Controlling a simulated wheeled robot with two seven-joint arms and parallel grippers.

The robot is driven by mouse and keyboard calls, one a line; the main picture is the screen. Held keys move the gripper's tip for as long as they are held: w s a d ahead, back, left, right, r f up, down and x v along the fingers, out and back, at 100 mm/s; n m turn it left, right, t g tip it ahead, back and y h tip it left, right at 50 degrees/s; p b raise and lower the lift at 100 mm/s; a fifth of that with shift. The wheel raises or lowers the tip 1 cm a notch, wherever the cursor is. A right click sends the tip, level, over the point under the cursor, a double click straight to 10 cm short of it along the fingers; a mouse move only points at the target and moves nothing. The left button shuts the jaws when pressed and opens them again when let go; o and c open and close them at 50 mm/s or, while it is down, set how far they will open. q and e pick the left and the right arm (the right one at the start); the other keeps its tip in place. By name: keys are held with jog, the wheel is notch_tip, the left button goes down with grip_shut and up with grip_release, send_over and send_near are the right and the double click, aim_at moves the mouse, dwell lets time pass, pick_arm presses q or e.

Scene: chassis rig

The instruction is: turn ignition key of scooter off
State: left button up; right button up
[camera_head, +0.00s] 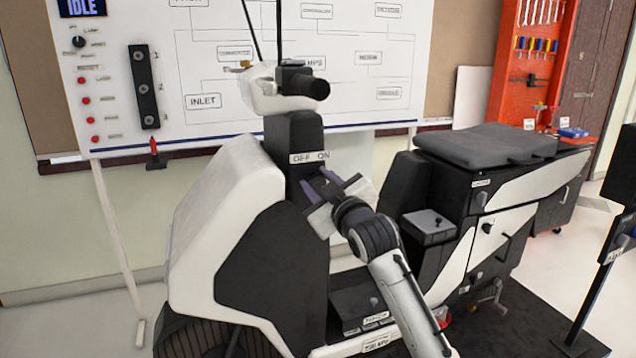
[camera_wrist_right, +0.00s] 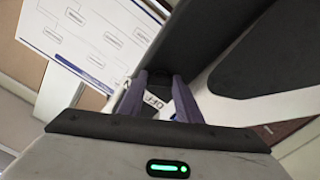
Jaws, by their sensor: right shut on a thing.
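The scooter (camera_head: 232,195) stands in the middle of the head view, with white and dark panels. Its dark steering column (camera_head: 292,135) carries a white OFF / ON label (camera_head: 309,157). My right gripper (camera_head: 325,179) is at the column just below this label, shut on the ignition key. The key itself is hidden by the fingers, so its angle cannot be told. In the right wrist view, the two purple fingers (camera_wrist_right: 160,82) reach to the dark column, and the OFF end of the label (camera_wrist_right: 154,101) shows between them. My left gripper is not in view.
A whiteboard (camera_head: 215,60) with a diagram and a switch panel stands behind the scooter. The handlebar grip (camera_head: 303,86) juts out above the label. The seat (camera_head: 485,144) is to the right. A red tool cabinet (camera_head: 528,75) and a dark stand (camera_head: 600,285) are farther right.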

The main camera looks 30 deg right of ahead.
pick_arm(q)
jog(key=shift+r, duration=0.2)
pick_arm(e)
jog(key=shift+r+n+p, duration=0.15)
jog(key=shift+n+p, duration=0.25)
jog(key=shift+p, duration=0.3)
jog(key=shift+n+p, duration=0.7)
jog(key=shift+p, duration=0.1)
jog(key=shift+r+n+p, duration=0.1)
jog(key=shift+n+p, duration=0.8)
jog(key=n+p, duration=0.2)
jog(key=shift+n, duration=0.3)
jog(key=n+p, duration=0.2)
jog(key=shift+n, duration=0.3)
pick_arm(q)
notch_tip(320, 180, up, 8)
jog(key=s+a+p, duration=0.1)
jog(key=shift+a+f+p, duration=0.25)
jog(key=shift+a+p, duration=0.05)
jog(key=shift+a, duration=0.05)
pick_arm(e)
jog(key=shift+f+n, duration=0.2)
jog(key=shift+n, duration=1.1)
